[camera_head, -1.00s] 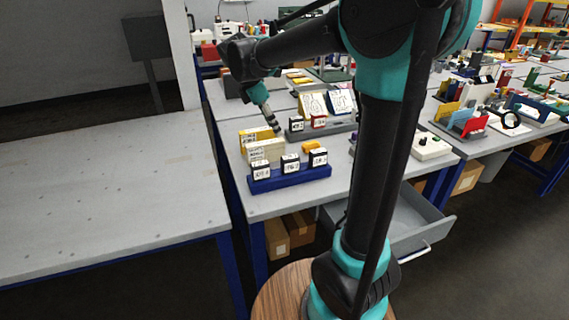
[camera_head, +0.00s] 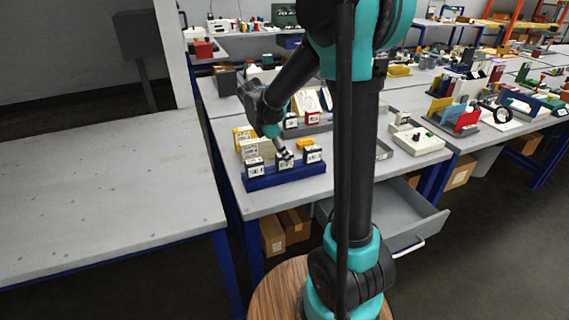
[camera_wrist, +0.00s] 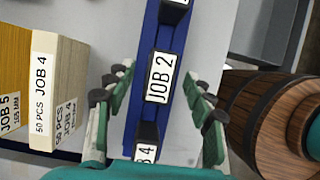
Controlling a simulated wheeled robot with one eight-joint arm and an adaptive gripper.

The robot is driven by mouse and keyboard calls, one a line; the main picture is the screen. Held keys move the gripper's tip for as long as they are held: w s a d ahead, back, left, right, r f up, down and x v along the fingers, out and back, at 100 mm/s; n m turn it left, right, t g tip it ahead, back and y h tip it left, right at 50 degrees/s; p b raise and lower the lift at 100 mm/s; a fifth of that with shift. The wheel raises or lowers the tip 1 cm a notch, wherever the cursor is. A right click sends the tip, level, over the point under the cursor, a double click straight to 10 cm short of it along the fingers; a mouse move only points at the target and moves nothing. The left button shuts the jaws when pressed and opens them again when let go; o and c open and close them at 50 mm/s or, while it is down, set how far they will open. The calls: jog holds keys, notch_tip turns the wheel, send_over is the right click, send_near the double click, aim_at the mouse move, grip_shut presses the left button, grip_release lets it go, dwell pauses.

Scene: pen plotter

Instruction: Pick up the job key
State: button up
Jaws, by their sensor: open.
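Several black job keys with white labels stand in a row on a blue rack (camera_head: 290,177) on the workbench. In the wrist view the middle key, marked JOB 2 (camera_wrist: 160,78), sits on the blue rack (camera_wrist: 147,45). My gripper (camera_wrist: 158,76) is open and empty, its fingers on either side of the JOB 2 key as seen from above. I cannot tell how far above it they are. A key with a partly hidden label ending in 4 (camera_wrist: 146,150) is below it, and another (camera_wrist: 176,4) is cut off at the top. In the head view my gripper (camera_head: 285,155) is over the middle key.
A cream block marked 50 PCS JOB 4 (camera_wrist: 43,85) and a yellow JOB 5 block (camera_wrist: 10,70) stand left of the rack. A grey drawer (camera_head: 400,215) hangs open under the bench. The left table (camera_head: 100,190) is clear.

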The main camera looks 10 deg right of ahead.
jog(key=shift+x, duration=0.8)
jog(key=c, duration=1.2)
jog(key=shift+r, duration=0.15)
